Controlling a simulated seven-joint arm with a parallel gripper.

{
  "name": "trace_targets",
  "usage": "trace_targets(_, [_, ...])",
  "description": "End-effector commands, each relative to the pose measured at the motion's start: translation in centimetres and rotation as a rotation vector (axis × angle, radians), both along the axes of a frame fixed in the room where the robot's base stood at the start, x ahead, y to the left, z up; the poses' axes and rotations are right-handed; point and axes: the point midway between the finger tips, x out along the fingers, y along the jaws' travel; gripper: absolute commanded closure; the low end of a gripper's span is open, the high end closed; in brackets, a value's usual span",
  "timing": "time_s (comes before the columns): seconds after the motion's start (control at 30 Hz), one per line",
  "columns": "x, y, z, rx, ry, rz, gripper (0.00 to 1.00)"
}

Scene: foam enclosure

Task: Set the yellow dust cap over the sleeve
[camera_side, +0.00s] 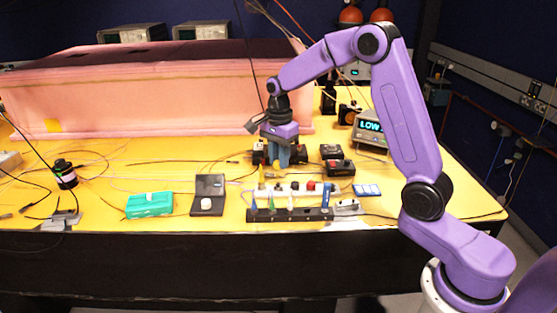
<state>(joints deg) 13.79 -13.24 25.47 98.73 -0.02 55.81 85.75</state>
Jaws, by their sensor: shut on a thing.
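My gripper (283,164) points down over the yellow table, just behind a white bar-shaped fixture (298,190). Its blue-grey fingers are shut on a small piece, taken to be the yellow dust cap; its outline is hard to tell from the yellow tabletop. A small yellow upright shape (262,175) shows just left of the fingertips; I cannot tell what it is. The white fixture carries a red knob or cap (311,186) and several small fittings. I cannot tell which part is the sleeve.
A dark rack (290,214) with coloured cones stands in front. A teal box (150,204) and open black case (208,197) are left; black boxes (339,166) and a lit meter (371,129) right. A pink foam enclosure (150,95) fills the back. Cables cross the table.

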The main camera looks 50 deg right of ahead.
Motion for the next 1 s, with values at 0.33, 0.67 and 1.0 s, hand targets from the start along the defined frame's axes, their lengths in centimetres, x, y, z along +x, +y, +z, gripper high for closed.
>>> trace_targets(0.33, [0.6,-0.8,-0.4,0.000,-0.001,-0.001,1.00])
trace_targets(0.67, [0.5,-0.7,-1.2,0.000,0.002,-0.003,1.00])
trace_targets(1.0, [0.5,-0.7,-4.0,0.000,0.003,-0.003,1.00])
